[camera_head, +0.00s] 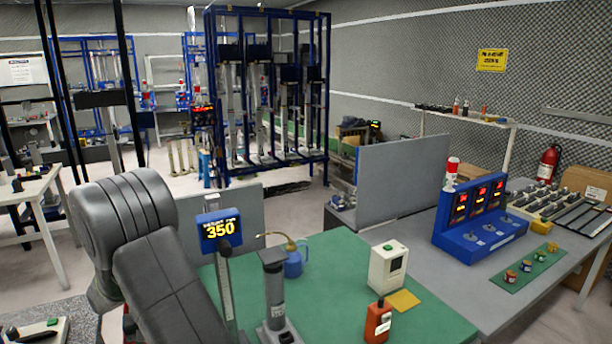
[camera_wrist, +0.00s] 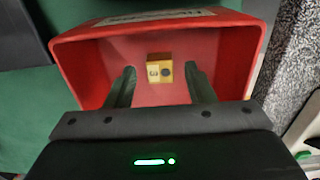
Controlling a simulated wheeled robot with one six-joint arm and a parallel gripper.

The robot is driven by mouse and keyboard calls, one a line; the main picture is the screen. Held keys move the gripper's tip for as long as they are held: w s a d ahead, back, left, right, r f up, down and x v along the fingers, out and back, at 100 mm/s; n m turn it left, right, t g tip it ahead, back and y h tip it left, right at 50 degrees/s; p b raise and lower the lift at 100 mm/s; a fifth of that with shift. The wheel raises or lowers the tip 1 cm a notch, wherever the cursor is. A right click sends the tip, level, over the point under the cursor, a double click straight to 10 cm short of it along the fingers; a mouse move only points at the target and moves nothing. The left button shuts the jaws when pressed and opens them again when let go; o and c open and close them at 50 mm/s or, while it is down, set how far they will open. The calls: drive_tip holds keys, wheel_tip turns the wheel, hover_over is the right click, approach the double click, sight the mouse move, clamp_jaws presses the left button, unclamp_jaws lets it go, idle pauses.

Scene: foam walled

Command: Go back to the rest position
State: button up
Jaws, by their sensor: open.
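My gripper (camera_wrist: 158,88) shows in the wrist view with its two dark fingers apart. It is over a red bin (camera_wrist: 230,50). A small yellow block (camera_wrist: 160,72) with a dark round spot and a printed mark lies in the bin, seen between the fingers, with gaps to both. The fingers appear not to touch it. In the head view my arm fills the lower left, and my gripper and the red bin are out of sight there.
A green-topped bench (camera_head: 340,260) holds a blue oil can (camera_head: 293,262), a white box (camera_head: 388,267), an orange bottle (camera_head: 378,320) and a stand with a 350 display (camera_head: 220,229). A grey partition (camera_head: 400,175) rises behind. A blue panel (camera_head: 480,225) stands to the right.

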drive_tip(key=shift+f, duration=0.95)
drive_tip(key=shift+r+b, duration=0.3)
drive_tip(key=shift+r, duration=1.55)
